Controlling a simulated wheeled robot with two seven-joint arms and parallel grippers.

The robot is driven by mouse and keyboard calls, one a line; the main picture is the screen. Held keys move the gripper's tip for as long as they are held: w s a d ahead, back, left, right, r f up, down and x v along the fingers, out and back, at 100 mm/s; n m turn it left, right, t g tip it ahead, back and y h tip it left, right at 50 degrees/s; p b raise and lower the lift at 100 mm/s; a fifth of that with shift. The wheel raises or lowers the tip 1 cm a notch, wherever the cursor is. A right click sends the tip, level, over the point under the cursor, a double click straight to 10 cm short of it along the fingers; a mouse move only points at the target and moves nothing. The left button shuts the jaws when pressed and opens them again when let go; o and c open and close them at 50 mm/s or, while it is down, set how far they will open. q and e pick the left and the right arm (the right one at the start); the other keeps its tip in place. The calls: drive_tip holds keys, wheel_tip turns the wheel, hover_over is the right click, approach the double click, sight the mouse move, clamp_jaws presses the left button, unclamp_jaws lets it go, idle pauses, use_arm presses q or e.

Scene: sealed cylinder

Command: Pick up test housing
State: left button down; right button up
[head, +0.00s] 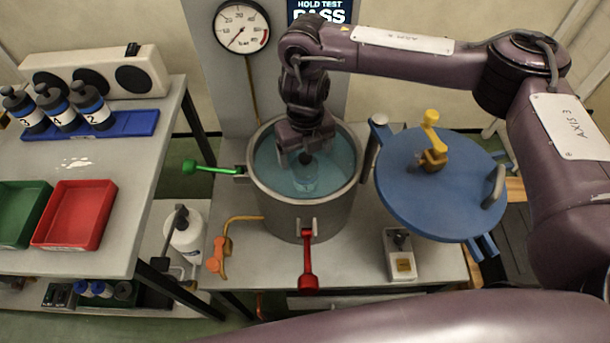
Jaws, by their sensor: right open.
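An open grey tank (300,222) holds blue-green water (340,170) in the middle of the head view. My right gripper (305,157) reaches straight down through the tank's opening, its jaws open at about the water surface. Just below the jaws, a pale cylindrical shape (304,182) shows dimly in the water. It may be the test housing, but the water and gripper blur it, and I cannot tell whether the fingers touch it. Three dark bottle-like cylinders with numbered white labels (95,113) stand in a blue rack (135,124) on the left table. My left gripper is not in view.
A blue round lid (420,205) with a yellow handle (432,140) sits right of the tank. Green (215,170) and red (308,265) levers stick out from the tank. A gauge (242,28) is behind it. A red tray (75,215) lies on the left table.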

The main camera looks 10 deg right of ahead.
sight(305, 167)
wheel_tip(305, 167, down, 4)
drive_tip(key=shift+s+f, duration=0.15)
drive_tip(key=shift+a, duration=0.1)
drive_tip(key=shift+c, duration=0.3)
drive_tip(key=c, duration=1.2)
drive_tip(key=shift+c, duration=0.6)
drive_tip(key=shift+r, duration=0.2)
